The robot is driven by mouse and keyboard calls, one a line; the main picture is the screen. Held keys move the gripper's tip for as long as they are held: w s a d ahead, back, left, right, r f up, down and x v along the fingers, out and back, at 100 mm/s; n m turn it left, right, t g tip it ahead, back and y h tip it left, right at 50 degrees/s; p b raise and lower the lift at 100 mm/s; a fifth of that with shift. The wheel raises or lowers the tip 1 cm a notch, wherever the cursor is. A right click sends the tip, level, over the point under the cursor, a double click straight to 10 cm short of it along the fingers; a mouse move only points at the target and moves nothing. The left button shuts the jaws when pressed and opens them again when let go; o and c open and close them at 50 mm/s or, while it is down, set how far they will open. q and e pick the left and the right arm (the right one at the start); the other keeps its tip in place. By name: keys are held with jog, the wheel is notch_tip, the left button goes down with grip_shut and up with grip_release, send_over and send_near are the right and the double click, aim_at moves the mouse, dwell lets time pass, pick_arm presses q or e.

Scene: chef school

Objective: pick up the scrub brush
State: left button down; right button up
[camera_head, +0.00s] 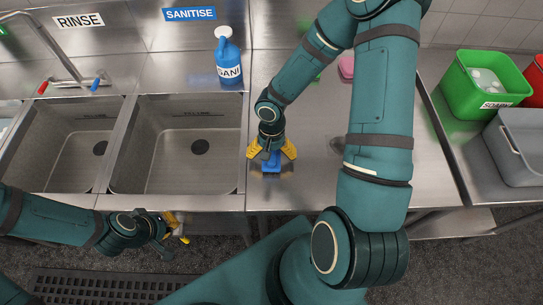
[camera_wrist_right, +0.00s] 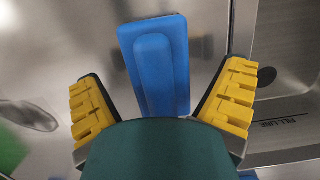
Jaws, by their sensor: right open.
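The blue scrub brush (camera_head: 271,166) lies on the steel counter just right of the sinks. In the right wrist view its long blue back (camera_wrist_right: 155,65) shows between the two yellow fingers, its near end hidden behind my gripper's body. Its bristles are not visible. My right gripper (camera_head: 271,153) is open above the brush, one finger on each side, with gaps between the fingers and the brush. My left gripper (camera_head: 178,228) is in front of the sinks' front edge, away from the brush; its jaw opening is unclear.
A blue sanitiser bottle (camera_head: 228,62) stands behind the right sink (camera_head: 170,175). A pink item (camera_head: 346,67) lies at the back, partly behind my right arm. A green tub (camera_head: 462,88) and a grey tub (camera_head: 510,155) are at the right. Counter around the brush is clear.

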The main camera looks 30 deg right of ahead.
jog(key=shift+s+f, duration=0.1)
jog(key=shift+f, duration=0.6)
jog(key=c, duration=1.3)
jog(key=shift+r, duration=0.1)
notch_tip(320, 180, up, 10)
jog(key=shift+a+f+p, duration=0.1)
jog(key=shift+p, duration=0.45)
jog(key=shift+o, duration=0.6)
jog(key=shift+c, duration=0.3)
